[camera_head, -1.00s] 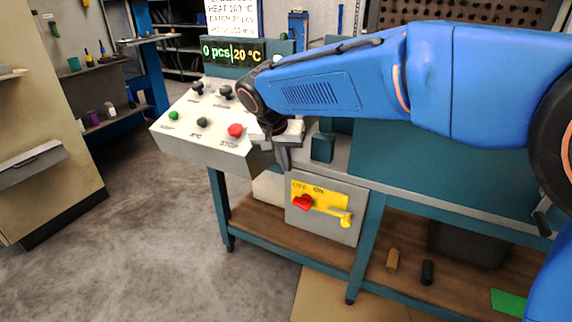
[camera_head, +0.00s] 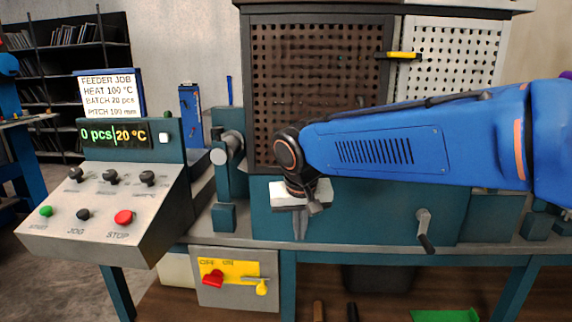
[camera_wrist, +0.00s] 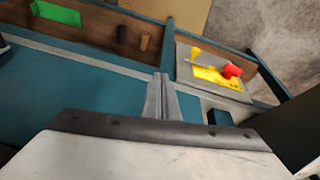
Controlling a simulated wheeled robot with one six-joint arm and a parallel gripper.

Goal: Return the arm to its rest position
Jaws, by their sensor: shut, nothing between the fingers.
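My gripper (camera_head: 300,226) hangs from my blue arm in front of the teal machine body (camera_head: 370,212), near the middle of the head view. Its fingers point down and are shut with nothing between them. In the wrist view the closed fingers (camera_wrist: 160,98) show above the pale gripper body, with the machine's teal surface and the switch box below. The gripper appears apart from the control panel (camera_head: 105,205), which stands to its left.
A switch box (camera_head: 237,290) with a red knob and a yellow handle is below. A crank handle (camera_head: 425,232) sticks out right of the gripper. A roller (camera_head: 227,148) is at left. A green sheet (camera_head: 443,315) lies on the lower shelf.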

